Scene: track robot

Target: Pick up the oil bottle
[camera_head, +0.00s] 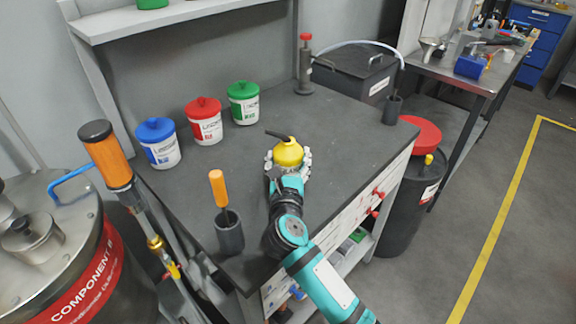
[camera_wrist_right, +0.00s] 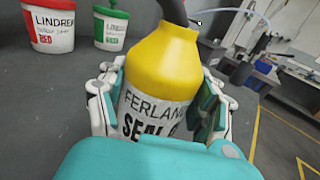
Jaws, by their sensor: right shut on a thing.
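The oil bottle has a yellow top (camera_head: 288,154), a dark spout and a white label with dark letters. It stands near the middle of the dark workbench (camera_head: 330,128) in the head view. In the right wrist view the bottle (camera_wrist_right: 160,75) fills the middle, between the fingers. My right gripper (camera_head: 287,167) is shut on its body from the front, one finger on each side. In the right wrist view the gripper (camera_wrist_right: 160,105) hides the bottle's lower part. I cannot tell whether its base touches the bench. My left gripper is not in view.
Blue-lidded (camera_head: 159,144), red-lidded (camera_head: 204,122) and green-lidded (camera_head: 243,103) tubs stand behind left. A grey cup (camera_head: 229,235) with an orange-handled tool is at the front left edge. A grey pump bottle (camera_head: 304,75) stands at the back.

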